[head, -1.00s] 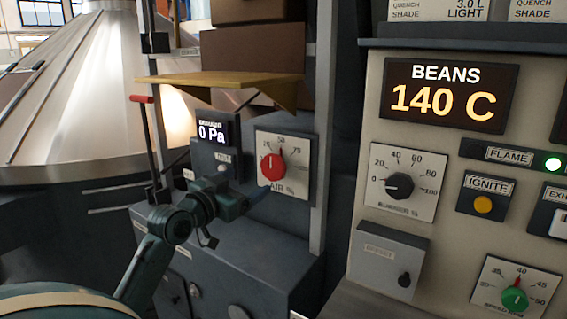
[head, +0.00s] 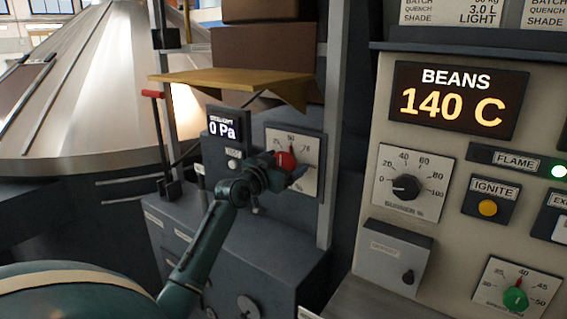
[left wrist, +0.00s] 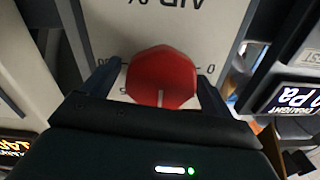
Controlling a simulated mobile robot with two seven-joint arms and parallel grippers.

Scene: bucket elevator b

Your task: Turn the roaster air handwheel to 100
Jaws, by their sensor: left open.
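In the left wrist view the dial is upside down and the red handwheel (left wrist: 162,77) shows between the two open fingers, one on each side. Whether they touch it I cannot tell. Its white mark points down in that view, away from the AIR % label, about midway between 0 and 100. My right gripper is not in view.
The draught display (head: 223,130) reading 0 Pa is left of the dial. A yellow shelf (head: 235,80) juts out above it, and a grey upright post (head: 331,130) stands close on the right. The burner knob (head: 405,187) is on the cream panel farther right.

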